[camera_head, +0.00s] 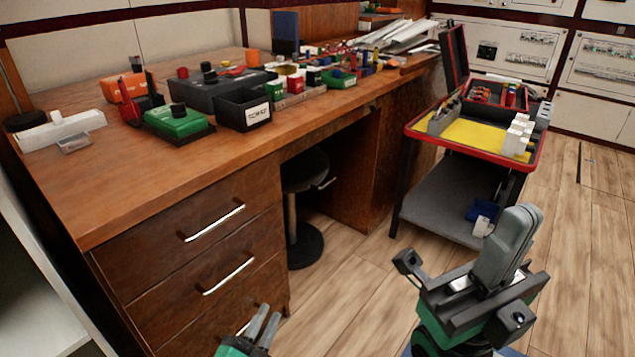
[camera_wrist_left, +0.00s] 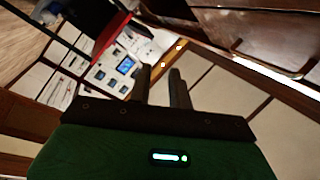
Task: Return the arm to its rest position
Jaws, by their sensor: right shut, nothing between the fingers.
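My left gripper (camera_head: 265,324) shows at the bottom of the head view, in front of the wooden desk's drawers. Its grey fingers are apart with nothing between them; they also show apart in the left wrist view (camera_wrist_left: 161,82). My right gripper (camera_head: 516,230) is at the lower right of the head view, above the wood floor and in front of the trolley. Its grey fingers point up, are closed together and hold nothing. Most of both arms is out of view.
The wooden desk (camera_head: 130,200) carries a black bin (camera_head: 243,110), a green device (camera_head: 178,122) and many small parts. A stool (camera_head: 303,170) stands under it. A red-edged trolley (camera_head: 437,143) stands at the right. Wood floor (camera_head: 350,300) is clear between the grippers.

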